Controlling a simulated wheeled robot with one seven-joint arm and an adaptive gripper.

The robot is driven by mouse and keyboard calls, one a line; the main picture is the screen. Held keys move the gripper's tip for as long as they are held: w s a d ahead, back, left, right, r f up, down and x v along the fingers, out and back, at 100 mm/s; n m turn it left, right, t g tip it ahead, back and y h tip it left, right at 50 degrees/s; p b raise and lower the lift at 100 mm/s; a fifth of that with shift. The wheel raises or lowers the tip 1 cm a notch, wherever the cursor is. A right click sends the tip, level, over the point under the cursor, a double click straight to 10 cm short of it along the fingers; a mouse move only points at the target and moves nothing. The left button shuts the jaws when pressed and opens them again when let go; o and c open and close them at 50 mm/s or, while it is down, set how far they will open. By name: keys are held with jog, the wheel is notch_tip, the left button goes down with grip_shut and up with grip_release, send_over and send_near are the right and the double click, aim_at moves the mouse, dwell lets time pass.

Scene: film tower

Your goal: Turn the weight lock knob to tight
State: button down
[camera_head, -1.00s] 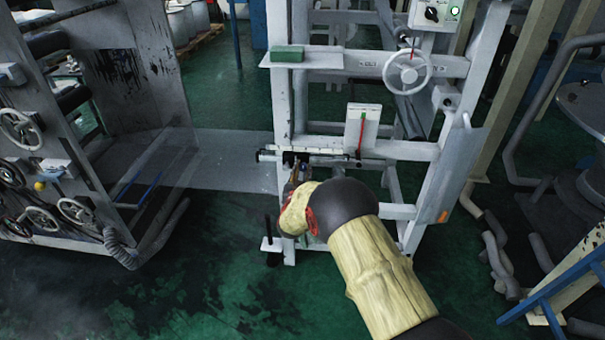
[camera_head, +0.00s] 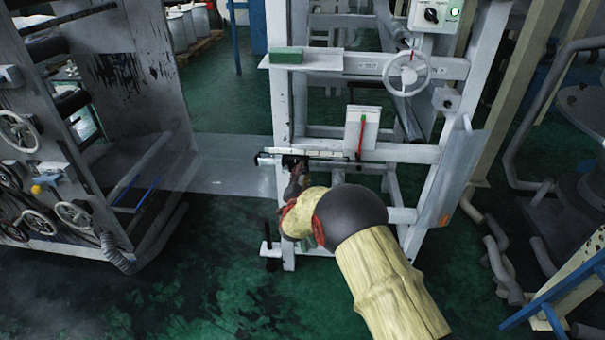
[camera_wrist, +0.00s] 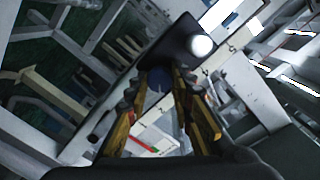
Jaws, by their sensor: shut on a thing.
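The weight lock knob (camera_wrist: 158,77) is a dark blue round piece between my fingertips in the wrist view, beside a dark block (camera_wrist: 182,42) with a bright round white spot. The block sits on a pale bar with scale-like marks (camera_head: 325,154) across the white frame. My gripper (camera_wrist: 160,84) is shut on the knob, one yellow-and-black finger on each side. In the head view my gripper (camera_head: 297,172) is at the bar's left part, fingers seen nearly edge-on, and the knob is hidden. I cannot read any tight marking.
A white box with a red pointer (camera_head: 362,132) stands just above the bar. A handwheel (camera_head: 407,73), a control box (camera_head: 434,14) and a shelf with a green block (camera_head: 287,55) are higher on the frame. Open green floor (camera_head: 200,270) lies at front left.

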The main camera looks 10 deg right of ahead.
dwell(0.3)
jog(key=c, duration=1.5)
grip_release()
jog(key=shift+c, duration=0.2)
jog(key=v, duration=1.2)
jog(key=shift+f, duration=0.1)
